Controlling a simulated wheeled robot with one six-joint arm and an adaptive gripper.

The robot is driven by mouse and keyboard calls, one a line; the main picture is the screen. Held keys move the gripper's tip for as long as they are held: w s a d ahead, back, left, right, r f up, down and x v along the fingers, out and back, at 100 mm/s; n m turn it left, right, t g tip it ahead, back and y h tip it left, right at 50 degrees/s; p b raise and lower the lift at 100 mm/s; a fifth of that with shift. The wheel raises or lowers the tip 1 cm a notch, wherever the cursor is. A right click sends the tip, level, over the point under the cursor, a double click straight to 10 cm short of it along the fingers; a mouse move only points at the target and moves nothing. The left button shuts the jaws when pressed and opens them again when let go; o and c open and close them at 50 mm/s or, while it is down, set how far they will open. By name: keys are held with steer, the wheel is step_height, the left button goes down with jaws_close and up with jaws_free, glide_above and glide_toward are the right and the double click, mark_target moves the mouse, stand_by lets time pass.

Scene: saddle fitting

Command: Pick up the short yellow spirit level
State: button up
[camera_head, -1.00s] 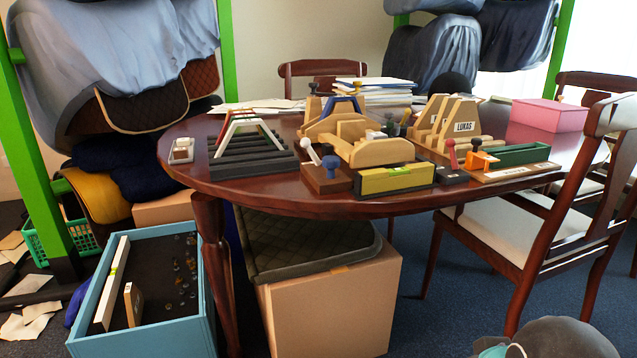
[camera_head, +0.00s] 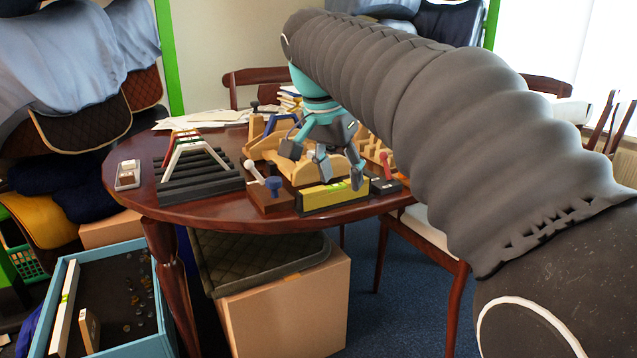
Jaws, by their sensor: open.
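The short yellow spirit level (camera_head: 318,198) lies near the front edge of the round wooden table, in or against a dark holder. A small green patch shows on its upper side. My gripper (camera_head: 341,178) points down just above and behind its right half in the picture. Its fingers are apart with nothing visible between them. The fingers cover part of the level's top, and I cannot tell whether they touch it.
A block with a white-knobbed lever and a blue knob (camera_head: 274,186) stands left of the level. A red-knobbed piece (camera_head: 385,165) stands to the right. Wooden forms (camera_head: 270,150) are behind. A black ribbed rack (camera_head: 200,180) stands farther left. A blue tray (camera_head: 150,250) is below.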

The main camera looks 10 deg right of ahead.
mark_target(335, 185)
steer(key=w+a+r+m+g+h+p, duration=0.1)
steer(key=w+a+r+m+h+p, duration=0.15)
steer(key=w+r+m, duration=0.45)
steer(key=shift+n+y, duration=0.55)
steer(key=shift+n, duration=0.35)
steer(key=b+x, duration=0.1)
steer(key=x, duration=0.2)
steer(key=b+x, duration=0.1)
steer(key=x, duration=0.2)
steer(key=a+b+x, duration=0.1)
steer(key=x, duration=0.2)
steer(key=shift+w+d+f, duration=0.15)
steer(key=shift+w+f, duration=0.15)
steer(key=shift+f, duration=0.2)
steer(key=shift+b+x, duration=0.7)
steer(key=shift+x, duration=1.85)
steer(key=shift+s+f, duration=0.1)
steer(key=shift+c, duration=0.2)
jaws_close()
